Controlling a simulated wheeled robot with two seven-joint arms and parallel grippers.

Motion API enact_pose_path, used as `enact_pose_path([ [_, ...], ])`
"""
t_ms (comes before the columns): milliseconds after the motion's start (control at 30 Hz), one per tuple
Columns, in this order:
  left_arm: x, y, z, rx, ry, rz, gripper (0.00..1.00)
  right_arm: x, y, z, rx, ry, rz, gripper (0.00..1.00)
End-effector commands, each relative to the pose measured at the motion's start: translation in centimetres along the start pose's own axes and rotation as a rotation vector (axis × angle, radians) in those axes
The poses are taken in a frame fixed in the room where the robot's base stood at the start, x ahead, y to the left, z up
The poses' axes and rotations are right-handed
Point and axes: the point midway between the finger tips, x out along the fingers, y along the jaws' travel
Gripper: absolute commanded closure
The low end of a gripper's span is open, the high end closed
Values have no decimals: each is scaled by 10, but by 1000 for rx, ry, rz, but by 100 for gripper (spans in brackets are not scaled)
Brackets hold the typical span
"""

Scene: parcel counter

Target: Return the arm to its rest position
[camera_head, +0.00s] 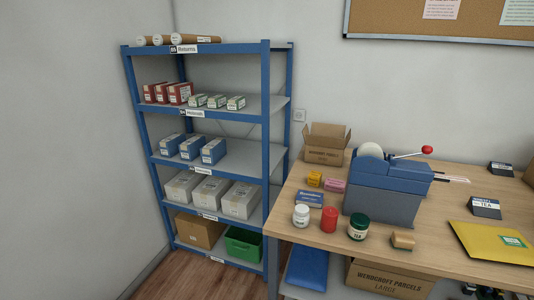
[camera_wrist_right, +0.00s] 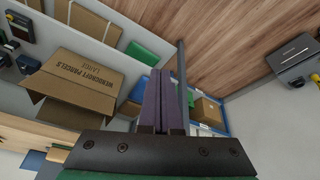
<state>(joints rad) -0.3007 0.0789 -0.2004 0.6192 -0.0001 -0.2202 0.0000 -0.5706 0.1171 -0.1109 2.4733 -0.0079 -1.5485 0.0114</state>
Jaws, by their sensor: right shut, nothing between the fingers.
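My right gripper (camera_wrist_right: 165,76) shows in the right wrist view, with its two dark purple fingers pressed together and nothing between them. The fingers point away from the camera toward the wood floor and the blue shelf. They do not appear to touch anything. In the head view the right gripper cannot be made out; only some dark parts show at the bottom right edge. My left gripper is in neither view.
The wooden counter (camera_head: 450,205) holds a blue tape dispenser (camera_head: 385,185), jars, small boxes and a yellow envelope (camera_head: 493,242). A large carton (camera_head: 388,280) sits below it; it also shows in the wrist view (camera_wrist_right: 85,85). A blue shelf unit (camera_head: 266,130) stands left.

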Motion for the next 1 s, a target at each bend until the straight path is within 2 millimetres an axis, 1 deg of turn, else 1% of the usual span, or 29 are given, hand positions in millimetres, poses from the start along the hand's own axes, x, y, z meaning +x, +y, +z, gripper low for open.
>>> enact_pose_path([
  [33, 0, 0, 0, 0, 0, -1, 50, 4, -9, 14, -32, -54, -25, 100],
  [100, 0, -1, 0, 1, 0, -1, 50, 33, -8, 16, -26, -61, -21, 100],
  [133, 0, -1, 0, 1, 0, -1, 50, 44, -8, 18, -26, -64, -21, 100],
  [267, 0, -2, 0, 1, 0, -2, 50, 94, -11, 33, -27, -85, -24, 100],
  [300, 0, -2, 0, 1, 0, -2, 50, 109, -12, 40, -28, -94, -25, 100],
  [367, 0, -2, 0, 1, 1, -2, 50, 134, -14, 53, -30, -105, -27, 100],
  [433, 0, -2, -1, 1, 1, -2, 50, 165, -16, 72, -32, -121, -29, 100],
  [467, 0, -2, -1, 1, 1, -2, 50, 179, -16, 82, -33, -130, -30, 100],
  [500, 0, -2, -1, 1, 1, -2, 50, 198, -18, 99, -35, -141, -31, 100],
  [567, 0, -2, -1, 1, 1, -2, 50, 226, -19, 129, -39, -161, -33, 100],
  [600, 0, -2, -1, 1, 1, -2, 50, 243, -20, 153, -42, -176, -34, 100],
  [667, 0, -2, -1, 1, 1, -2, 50, 264, -21, 191, -48, -197, -36, 100],
  [700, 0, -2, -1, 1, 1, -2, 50, 275, -21, 217, -51, -209, -37, 100],
  [800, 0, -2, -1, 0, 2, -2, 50, 288, -20, 273, -58, -235, -39, 100],
  [833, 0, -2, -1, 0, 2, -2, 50, 288, -20, 286, -60, -241, -40, 100],
  [900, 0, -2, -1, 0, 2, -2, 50, 289, -19, 306, -63, -248, -40, 100],
  [1000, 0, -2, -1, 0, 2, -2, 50, 288, -19, 318, -65, -251, -41, 100],
])
